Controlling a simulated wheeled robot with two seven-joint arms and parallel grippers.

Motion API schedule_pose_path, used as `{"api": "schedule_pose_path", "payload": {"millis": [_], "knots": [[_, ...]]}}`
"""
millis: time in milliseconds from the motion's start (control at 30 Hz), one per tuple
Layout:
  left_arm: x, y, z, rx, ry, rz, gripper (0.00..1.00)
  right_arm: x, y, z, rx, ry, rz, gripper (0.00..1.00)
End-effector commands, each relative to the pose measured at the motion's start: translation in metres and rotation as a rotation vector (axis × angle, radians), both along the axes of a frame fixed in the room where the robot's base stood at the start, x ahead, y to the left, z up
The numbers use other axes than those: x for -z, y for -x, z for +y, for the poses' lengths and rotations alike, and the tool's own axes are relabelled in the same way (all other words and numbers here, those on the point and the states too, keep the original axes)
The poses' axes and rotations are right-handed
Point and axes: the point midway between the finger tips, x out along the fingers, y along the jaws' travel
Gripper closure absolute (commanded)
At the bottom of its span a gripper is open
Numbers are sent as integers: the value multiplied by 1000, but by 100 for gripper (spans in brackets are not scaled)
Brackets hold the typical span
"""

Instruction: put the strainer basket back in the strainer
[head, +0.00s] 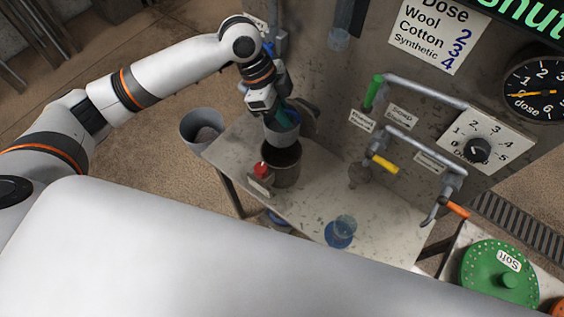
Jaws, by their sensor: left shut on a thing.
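The strainer (281,172) is a dark, open-topped round pot on the bench, with its mouth facing up. My left gripper (284,112) points down above it and is shut on the strainer basket (282,137), a grey-blue cup. The basket hangs just above the strainer's far rim and overlaps it in the picture. I cannot tell whether the two touch. The gripper's fingers partly hide the basket's upper part. My right gripper is not in view.
A grey bucket (201,127) stands left of the bench (310,195). A red knob (261,170) is at the strainer's front left. Pipes with a green handle (375,91) and a yellow handle (384,164) stick out behind.

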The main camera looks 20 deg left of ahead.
Motion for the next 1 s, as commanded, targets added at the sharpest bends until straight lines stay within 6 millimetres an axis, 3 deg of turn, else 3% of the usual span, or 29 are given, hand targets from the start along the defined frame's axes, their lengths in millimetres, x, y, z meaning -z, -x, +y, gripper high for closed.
{"api": "schedule_pose_path", "payload": {"millis": [433,1000], "knots": [[109,2,0,4,-3,5,100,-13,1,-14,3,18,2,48],[173,1,0,4,-3,2,100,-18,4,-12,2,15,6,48]]}}
